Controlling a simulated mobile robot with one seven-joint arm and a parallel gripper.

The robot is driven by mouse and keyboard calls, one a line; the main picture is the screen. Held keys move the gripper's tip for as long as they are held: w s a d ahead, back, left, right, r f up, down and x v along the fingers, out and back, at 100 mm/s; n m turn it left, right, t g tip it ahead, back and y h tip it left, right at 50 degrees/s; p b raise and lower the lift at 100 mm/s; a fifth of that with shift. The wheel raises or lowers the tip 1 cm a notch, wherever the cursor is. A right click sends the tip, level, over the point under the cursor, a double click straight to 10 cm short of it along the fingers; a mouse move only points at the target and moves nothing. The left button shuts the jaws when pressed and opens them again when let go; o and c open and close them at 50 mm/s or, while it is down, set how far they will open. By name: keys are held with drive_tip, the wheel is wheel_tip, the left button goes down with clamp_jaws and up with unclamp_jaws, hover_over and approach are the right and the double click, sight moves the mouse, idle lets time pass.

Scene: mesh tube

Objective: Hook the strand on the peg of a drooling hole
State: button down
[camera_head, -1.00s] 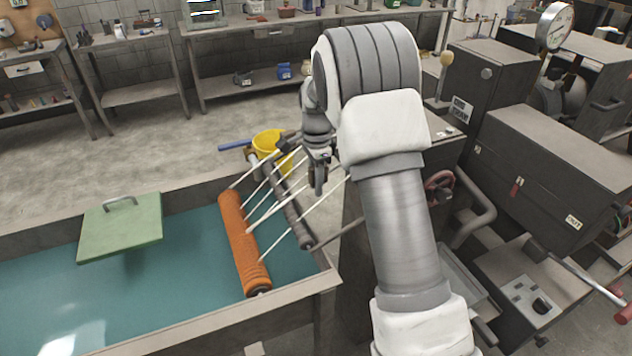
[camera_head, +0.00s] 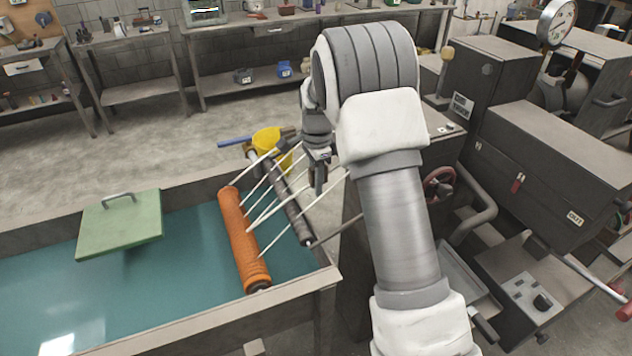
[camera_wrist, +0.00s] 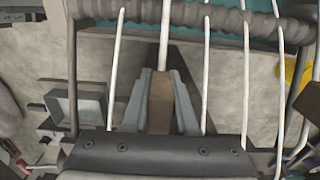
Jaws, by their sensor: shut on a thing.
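My gripper (camera_head: 318,184) hangs above the strands, right of the dark roller. In the wrist view its two pale grey fingers (camera_wrist: 159,98) are shut on a brown piece (camera_wrist: 160,108). One white strand (camera_wrist: 165,38) runs down into line with this piece; how they join is hidden. Several other white strands (camera_head: 262,214) stretch from the orange roller (camera_head: 238,225) across the dark roller (camera_head: 283,200) towards the machine. They also pass to either side of my fingers in the wrist view (camera_wrist: 246,70). I cannot make out the peg or the drooling hole.
A water tank (camera_head: 185,265) with a green lid panel (camera_head: 120,225) lies at left. A yellow bucket (camera_head: 267,141) stands behind the rollers. Dark machine housings (camera_head: 540,150) and a red handwheel (camera_head: 440,185) stand at right. Open floor (camera_head: 150,150) lies behind the tank.

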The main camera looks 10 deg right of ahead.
drive_tip(key=shift+f, duration=0.3)
drive_tip(key=c, duration=0.6)
unclamp_jaws()
wheel_tip(320, 180, up, 17)
drive_tip(key=s+r+n+t, duration=0.1)
drive_tip(key=s+r+n, duration=0.2)
drive_tip(key=s+r, duration=0.35)
drive_tip(key=s+f+n+t, duration=0.1)
drive_tip(key=s+n, duration=0.5)
drive_tip(key=s, duration=0.7)
drive_tip(key=s+f+n+t, duration=0.2)
drive_tip(key=s+n, duration=0.4)
drive_tip(key=s, duration=0.7)
drive_tip(key=shift+n+t, duration=0.4)
drive_tip(key=shift+t, duration=0.4)
